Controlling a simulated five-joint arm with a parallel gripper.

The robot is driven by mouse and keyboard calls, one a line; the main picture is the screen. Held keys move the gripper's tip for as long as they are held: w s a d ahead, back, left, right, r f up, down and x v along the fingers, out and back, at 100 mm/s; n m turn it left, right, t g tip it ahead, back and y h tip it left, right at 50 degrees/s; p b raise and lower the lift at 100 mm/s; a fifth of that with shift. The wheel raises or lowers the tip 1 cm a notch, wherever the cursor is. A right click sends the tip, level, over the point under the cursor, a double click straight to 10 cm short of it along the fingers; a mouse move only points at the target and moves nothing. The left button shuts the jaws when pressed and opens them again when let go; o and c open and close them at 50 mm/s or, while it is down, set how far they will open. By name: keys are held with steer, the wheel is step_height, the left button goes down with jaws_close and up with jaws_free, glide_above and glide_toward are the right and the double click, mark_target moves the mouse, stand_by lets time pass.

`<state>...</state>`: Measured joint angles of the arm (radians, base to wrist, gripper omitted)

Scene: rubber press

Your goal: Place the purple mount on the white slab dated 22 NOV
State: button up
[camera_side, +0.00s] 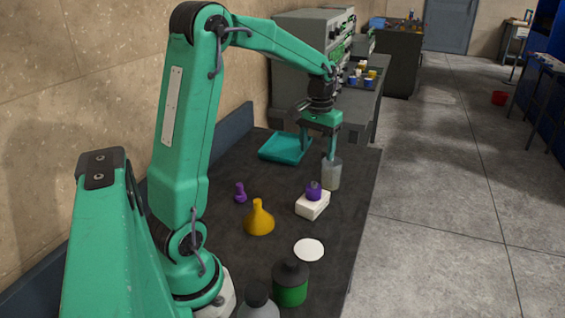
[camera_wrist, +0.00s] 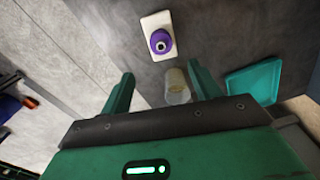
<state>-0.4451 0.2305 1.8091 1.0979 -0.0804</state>
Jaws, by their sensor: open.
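A purple mount (camera_side: 314,190) stands upright on the white slab (camera_side: 312,207), right of the middle of the bench. In the wrist view the purple mount (camera_wrist: 160,41) also sits within the outline of the white slab (camera_wrist: 150,22). No date can be read on the slab. A second small purple piece (camera_side: 240,193) stands on the bench to the left, beyond the yellow funnel. My gripper (camera_side: 319,148) is open with nothing held. It is apart from the slab, on its far side, above and beside a clear beaker. In the wrist view my gripper's fingers (camera_wrist: 160,73) are spread.
The clear beaker (camera_side: 331,174) stands close to one finger. A teal tray (camera_side: 285,148) lies at the far left of the bench. A yellow funnel (camera_side: 259,220), a white disc (camera_side: 309,250) and a green-labelled bottle (camera_side: 290,288) stand nearer.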

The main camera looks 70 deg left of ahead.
steer(key=s+d+r+m+t, duration=0.2)
steer(key=s+d+r+m, duration=0.1)
steer(key=s+d, duration=0.5)
steer(key=s+d+r+m+t, duration=0.3)
steer(key=s+d, duration=0.4)
steer(key=d, duration=0.3)
steer(key=shift+s+r+t, duration=0.15)
steer(key=shift+s+t, duration=0.15)
steer(key=shift+s, duration=0.1)
